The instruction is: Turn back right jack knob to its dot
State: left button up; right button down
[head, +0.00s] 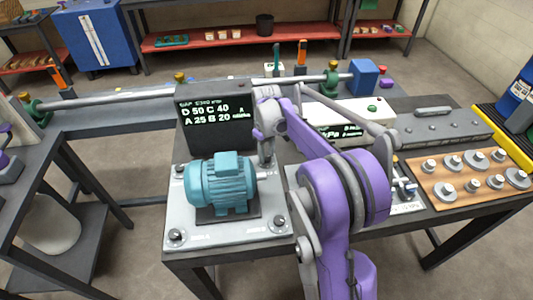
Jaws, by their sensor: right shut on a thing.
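A teal motor (222,183) sits on a pale base plate (225,235) on the dark table. Small dark jack knobs show at the plate's front left (176,235), front right (278,222) and back left (180,170). My right gripper (266,160) points down at the plate's back right corner and is shut on the back right jack knob, which its fingers mostly hide. That knob's dot cannot be made out. A dark display (210,106) behind the motor reads D 50, C 40, A 25, B 20. My left gripper is not in view.
My purple right arm covers the table's middle. A wooden board (470,180) with several metal weights lies at right. Behind runs a bench with a long shaft (110,99) and a blue box (364,76).

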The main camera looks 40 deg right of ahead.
aim_at(267, 157)
jog(key=shift+n, duration=0.5)
jog(key=c, duration=0.5)
grip_release()
notch_tip(267, 157, up, 11)
jog(key=shift+p, duration=0.4)
jog(key=shift+f, duration=0.1)
